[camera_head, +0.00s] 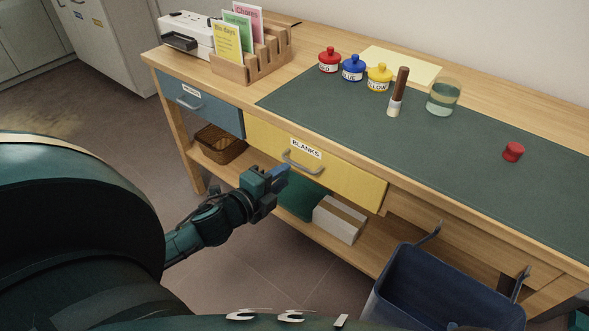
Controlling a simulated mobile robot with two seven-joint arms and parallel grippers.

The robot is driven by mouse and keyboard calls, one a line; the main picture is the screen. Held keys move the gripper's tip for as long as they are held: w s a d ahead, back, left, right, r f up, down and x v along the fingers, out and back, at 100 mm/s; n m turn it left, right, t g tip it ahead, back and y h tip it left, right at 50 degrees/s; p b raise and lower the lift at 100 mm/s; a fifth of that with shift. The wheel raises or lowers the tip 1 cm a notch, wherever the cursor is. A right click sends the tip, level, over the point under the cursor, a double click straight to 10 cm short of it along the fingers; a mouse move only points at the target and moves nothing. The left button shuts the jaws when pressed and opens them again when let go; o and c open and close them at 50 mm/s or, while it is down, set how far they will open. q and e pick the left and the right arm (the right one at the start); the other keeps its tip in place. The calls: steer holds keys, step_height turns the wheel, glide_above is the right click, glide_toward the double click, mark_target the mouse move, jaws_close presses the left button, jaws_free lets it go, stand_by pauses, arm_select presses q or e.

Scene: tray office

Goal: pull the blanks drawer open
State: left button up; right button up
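The blanks drawer (345,180) is the yellow drawer under the desk top, with a white BLANKS label. Its front looks flush with the desk, with no open gap visible. Its grey bar handle (300,167) sits below the label. My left gripper (282,173) is just in front of the drawer, at the lower left of the handle. Its fingertips are close to the handle; I cannot tell whether they touch it. The finger gap is too small and dark to read. My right gripper is not seen.
A blue drawer (215,112) is left of the yellow one. A wicker basket (220,142) and a white box (340,218) stand on the shelf below. A dark blue bin (440,295) hangs at right. The desk mat (440,165) holds a red piece (513,152).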

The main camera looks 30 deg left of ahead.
mark_target(297, 166)
arm_select(q)
steer(key=x, duration=0.5)
steer(key=shift+w+f+b, duration=0.1)
steer(key=shift+w+b, duration=0.2)
steer(key=shift+b, duration=0.05)
jaws_close()
stand_by(0.3)
